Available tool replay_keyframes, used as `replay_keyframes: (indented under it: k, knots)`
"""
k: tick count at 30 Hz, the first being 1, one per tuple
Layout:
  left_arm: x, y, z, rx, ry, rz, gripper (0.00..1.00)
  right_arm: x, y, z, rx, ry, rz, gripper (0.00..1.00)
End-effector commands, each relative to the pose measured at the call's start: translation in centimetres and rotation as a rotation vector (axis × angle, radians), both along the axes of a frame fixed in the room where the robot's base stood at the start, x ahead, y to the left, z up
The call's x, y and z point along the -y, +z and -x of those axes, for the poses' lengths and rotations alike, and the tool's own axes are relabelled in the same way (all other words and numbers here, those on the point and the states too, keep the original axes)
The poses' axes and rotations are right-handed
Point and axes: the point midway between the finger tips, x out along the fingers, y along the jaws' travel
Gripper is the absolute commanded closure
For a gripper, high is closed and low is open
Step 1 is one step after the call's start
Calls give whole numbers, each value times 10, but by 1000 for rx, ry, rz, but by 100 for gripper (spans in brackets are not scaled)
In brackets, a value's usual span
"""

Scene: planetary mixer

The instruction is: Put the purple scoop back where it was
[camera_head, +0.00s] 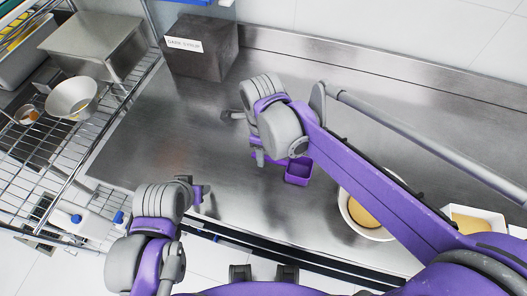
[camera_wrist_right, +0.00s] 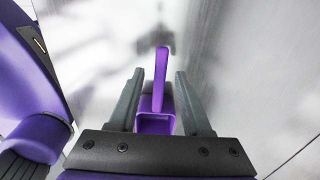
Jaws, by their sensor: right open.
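The purple scoop (camera_head: 299,172) lies on the steel counter, partly hidden under my right gripper (camera_head: 245,136) in the head view. In the right wrist view, the scoop (camera_wrist_right: 161,80) lies between the two grey fingers of the right gripper (camera_wrist_right: 163,95), its handle pointing away and its square cup close to the palm. The right gripper is open, with a gap on each side of the scoop. My left gripper (camera_head: 203,194) is at the counter's front left edge, away from the scoop; its finger gap is too small to tell.
A grey box with a white label (camera_head: 203,58) stands at the back left. A white bowl with yellowish contents (camera_head: 361,217) and a white container (camera_head: 474,220) stand right of the scoop, partly behind my right arm. A wire rack (camera_head: 72,139) is left. The left counter is clear.

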Motion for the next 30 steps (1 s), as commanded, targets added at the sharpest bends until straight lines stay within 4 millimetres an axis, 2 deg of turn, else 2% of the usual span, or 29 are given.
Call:
replay_keyframes:
  k: [9, 15, 21, 30]
  knots:
    - [0, 7, -3, 6, 0, 0, 50, -1, 68, 0, 1, 0, 0, 51]
    - [0, 10, -4, 8, 0, 0, 50, -1, 100, 0, 0, 1, 0, 51]
    - [0, 11, -4, 8, 0, 0, 50, -1, 112, 0, 0, 1, 0, 51]
    - [0, 11, -4, 8, 0, 0, 50, -1, 112, 0, 0, 3, 0, 51]
